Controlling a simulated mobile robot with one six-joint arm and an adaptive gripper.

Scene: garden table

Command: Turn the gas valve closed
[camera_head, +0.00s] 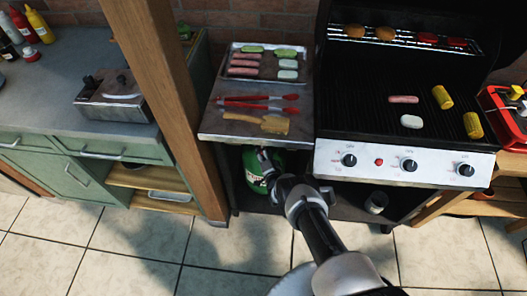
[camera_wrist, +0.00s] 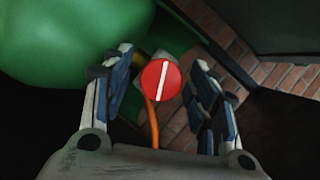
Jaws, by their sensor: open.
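The gas valve (camera_wrist: 160,81) is a round red knob with a white stripe in the wrist view, the stripe nearly upright with a slight lean to the right. An orange hose (camera_wrist: 151,122) runs down from it. My gripper (camera_wrist: 163,88) is open, with one finger on each side of the knob and gaps between. I cannot tell how far the knob is from the fingertips in depth. The green gas bottle (camera_wrist: 60,45) fills the upper left. In the head view the bottle (camera_head: 253,178) stands under the side shelf, and my gripper (camera_head: 266,158) reaches in there; the valve is hidden.
The side shelf (camera_head: 222,129) above holds red tongs (camera_head: 258,98), a wooden tool (camera_head: 262,122) and a food tray (camera_head: 265,63). The grill (camera_head: 405,160) is to the right. A wooden post (camera_head: 165,95) stands left. Tiled floor is clear in front.

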